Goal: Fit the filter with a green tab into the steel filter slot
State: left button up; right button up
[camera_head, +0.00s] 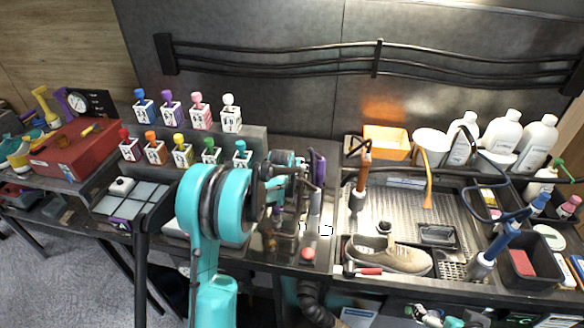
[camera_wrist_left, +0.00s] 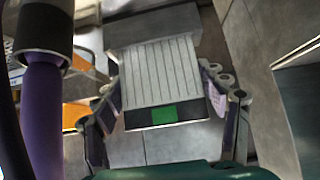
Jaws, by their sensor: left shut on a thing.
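The filter (camera_wrist_left: 160,80) with white pleats, a dark end bar and a green tab (camera_wrist_left: 164,114) sits between the fingers of my left gripper (camera_wrist_left: 163,98) in the left wrist view. The gripper is shut on its sides. A plain grey block-like surface (camera_wrist_left: 150,28) lies right against the far end of the filter; I cannot tell whether it is the steel slot or whether the filter has entered it. In the head view my left gripper (camera_head: 308,190) is over the dark bench left of the sink, and my arm hides much of that spot.
A steel sink tray (camera_head: 385,215) with a sneaker (camera_head: 390,255) lies to the right. A purple upright part (camera_wrist_left: 45,105) stands close at the left in the wrist view. A red toolbox (camera_head: 75,150) is far left.

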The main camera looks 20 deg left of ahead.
pick_arm(q)
jog(key=shift+f+b, duration=0.55)
jog(key=shift+f, duration=0.25)
jog(key=o, duration=1.2)
jog(key=v, duration=1.2)
jog(key=shift+a, duration=0.1)
